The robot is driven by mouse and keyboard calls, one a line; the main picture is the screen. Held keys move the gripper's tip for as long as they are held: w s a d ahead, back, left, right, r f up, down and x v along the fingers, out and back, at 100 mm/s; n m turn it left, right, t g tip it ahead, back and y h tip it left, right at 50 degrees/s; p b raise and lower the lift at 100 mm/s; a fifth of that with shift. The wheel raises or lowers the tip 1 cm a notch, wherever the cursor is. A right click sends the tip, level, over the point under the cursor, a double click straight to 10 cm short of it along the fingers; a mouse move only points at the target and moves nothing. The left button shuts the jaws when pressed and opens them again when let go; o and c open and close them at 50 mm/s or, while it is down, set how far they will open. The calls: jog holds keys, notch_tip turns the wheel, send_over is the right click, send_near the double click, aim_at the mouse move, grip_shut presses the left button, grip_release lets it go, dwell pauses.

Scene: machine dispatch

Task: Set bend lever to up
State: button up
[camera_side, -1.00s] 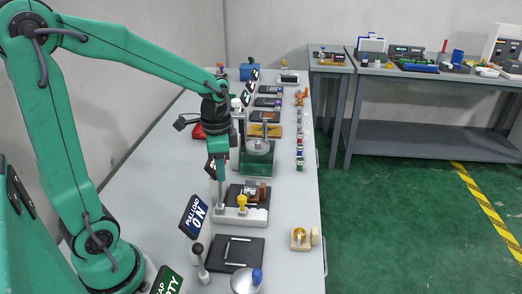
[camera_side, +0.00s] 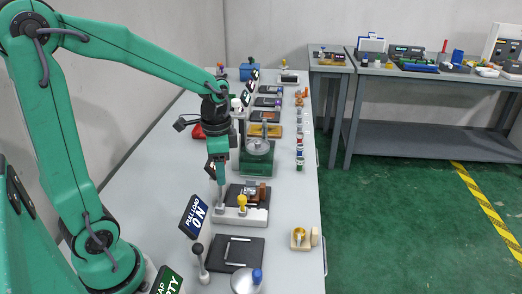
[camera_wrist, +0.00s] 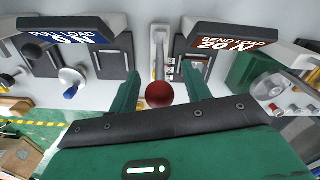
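A red ball knob (camera_wrist: 158,94) sits on a pale lever rod in the wrist view, beside the sign reading BEND LOAD 20 N (camera_wrist: 222,36). I take it for the bend lever. My gripper (camera_wrist: 160,90) is open, with one green finger on each side of the knob and a gap visible on both sides. In the side view my gripper (camera_side: 221,183) points down at the left end of a white base block (camera_side: 240,217). The knob is hidden behind or inside the gripper there.
A PULL LOAD 0 N sign (camera_side: 193,216) and a black-knobbed lever (camera_side: 198,249) stand nearer the camera. A yellow-knobbed part (camera_side: 242,203) stands on the white block right of my gripper. A green device (camera_side: 258,158) is behind. The table's left side is clear.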

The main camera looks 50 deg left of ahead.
jog(key=shift+r, duration=3.9)
jog(key=c, duration=0.5)
jog(key=shift+w+d+r, duration=0.1)
jog(key=shift+w+r, duration=0.1)
jog(key=shift+w, duration=0.05)
jog(key=c, duration=0.4)
jog(key=shift+w+d+r, duration=0.15)
jog(key=shift+w+r, duration=0.05)
jog(key=shift+w, duration=0.05)
grip_shut()
jog(key=w+d+r+m+g, duration=0.1)
jog(key=w+d+r, duration=0.3)
jog(key=w+r, duration=0.2)
jog(key=shift+w+d+r, duration=0.15)
jog(key=shift+w, duration=0.05)
